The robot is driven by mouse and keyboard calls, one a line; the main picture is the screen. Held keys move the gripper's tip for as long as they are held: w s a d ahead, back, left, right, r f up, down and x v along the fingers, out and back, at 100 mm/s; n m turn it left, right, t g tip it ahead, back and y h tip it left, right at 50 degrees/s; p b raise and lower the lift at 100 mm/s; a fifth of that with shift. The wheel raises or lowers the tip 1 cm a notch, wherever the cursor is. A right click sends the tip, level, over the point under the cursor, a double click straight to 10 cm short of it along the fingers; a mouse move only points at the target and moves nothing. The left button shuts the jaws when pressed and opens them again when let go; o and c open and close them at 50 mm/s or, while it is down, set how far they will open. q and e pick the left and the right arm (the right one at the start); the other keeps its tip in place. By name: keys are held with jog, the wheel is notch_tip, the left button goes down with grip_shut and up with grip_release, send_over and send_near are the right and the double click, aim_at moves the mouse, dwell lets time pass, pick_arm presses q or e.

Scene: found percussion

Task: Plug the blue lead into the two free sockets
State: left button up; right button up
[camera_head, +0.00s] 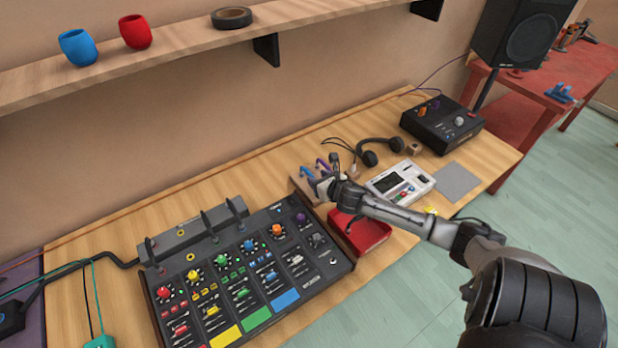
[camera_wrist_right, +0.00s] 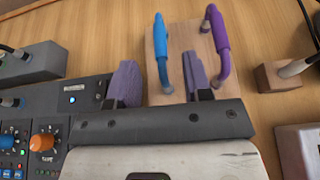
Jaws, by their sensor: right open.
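The blue lead (camera_wrist_right: 162,55) stands as a short arch on a wooden block (camera_wrist_right: 158,95), beside the purple lead (camera_wrist_right: 217,42). In the head view the blue lead (camera_head: 307,171) is small, behind the mixer's right end. My right gripper (camera_wrist_right: 160,80) is open and empty; in the wrist view the blue lead appears between and beyond its fingertips, with no contact visible. In the head view the gripper (camera_head: 322,184) partly covers the block. The mixer (camera_head: 245,268) has coloured knobs and short coloured leads; its free sockets are too small to pick out. My left gripper is out of view.
A red tray (camera_head: 362,236) lies at the mixer's right, under my right arm. A white device (camera_head: 400,182), headphones (camera_head: 370,152) and a black box (camera_head: 442,124) stand farther right. A grey bar (camera_head: 195,232) lies behind the mixer. A shelf (camera_head: 180,45) overhangs the bench.

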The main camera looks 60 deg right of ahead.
aim_at(311, 174)
jog(key=shift+b+x, duration=0.5)
jog(key=shift+x, duration=1.9)
jog(key=shift+c, duration=0.2)
grip_shut()
